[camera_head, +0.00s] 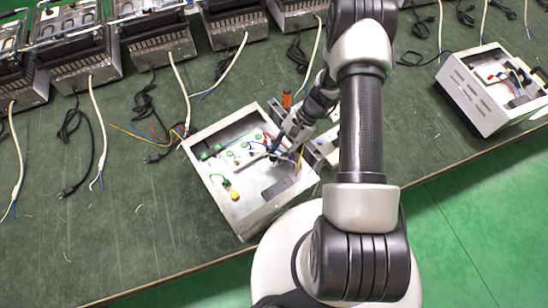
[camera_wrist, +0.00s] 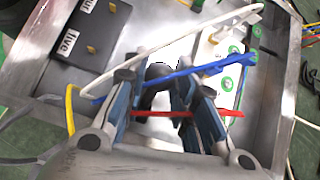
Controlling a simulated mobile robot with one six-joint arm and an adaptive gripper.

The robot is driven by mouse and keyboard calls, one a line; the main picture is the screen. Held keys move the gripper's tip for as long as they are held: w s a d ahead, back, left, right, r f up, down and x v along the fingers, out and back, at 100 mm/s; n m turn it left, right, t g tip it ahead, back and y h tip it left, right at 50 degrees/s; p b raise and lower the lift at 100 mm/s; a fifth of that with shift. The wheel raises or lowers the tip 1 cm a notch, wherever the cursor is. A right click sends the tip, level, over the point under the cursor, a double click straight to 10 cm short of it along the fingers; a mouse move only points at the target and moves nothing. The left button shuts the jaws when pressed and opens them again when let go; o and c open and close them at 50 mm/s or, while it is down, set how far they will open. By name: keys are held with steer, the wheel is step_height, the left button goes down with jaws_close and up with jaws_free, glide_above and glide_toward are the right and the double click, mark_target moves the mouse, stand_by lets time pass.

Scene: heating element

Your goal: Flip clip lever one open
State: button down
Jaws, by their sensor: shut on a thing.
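My gripper (camera_head: 277,150) reaches into an open metal box on the bench. In the wrist view its fingers (camera_wrist: 157,88) are apart but shut on a small part between them, mostly hidden and not identifiable. A white terminal strip with green round marks (camera_head: 245,151) lies inside the box. In the wrist view the strip (camera_wrist: 231,78) is just right of the fingers. A blue wire (camera_wrist: 222,67), a white wire (camera_wrist: 178,40) and a red wire (camera_wrist: 160,113) cross near the fingers. No single clip lever can be told apart clearly.
The metal box (camera_head: 238,212) has raised walls around my gripper. A black block marked "live" and "four" (camera_wrist: 88,34) sits in it at upper left. Similar boxes (camera_head: 158,45) with loose cables line the back; another box (camera_head: 480,97) stands right. The bench (camera_head: 120,225) is clear at front left.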

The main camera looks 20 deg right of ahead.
steer(key=shift+d+y+b, duration=0.2)
steer(key=shift+y+b, duration=0.1)
steer(key=shift+r, duration=0.1)
steer(key=c, duration=1.3)
jaws_free()
steer(key=v, duration=1.2)
steer(key=shift+w+d, duration=0.1)
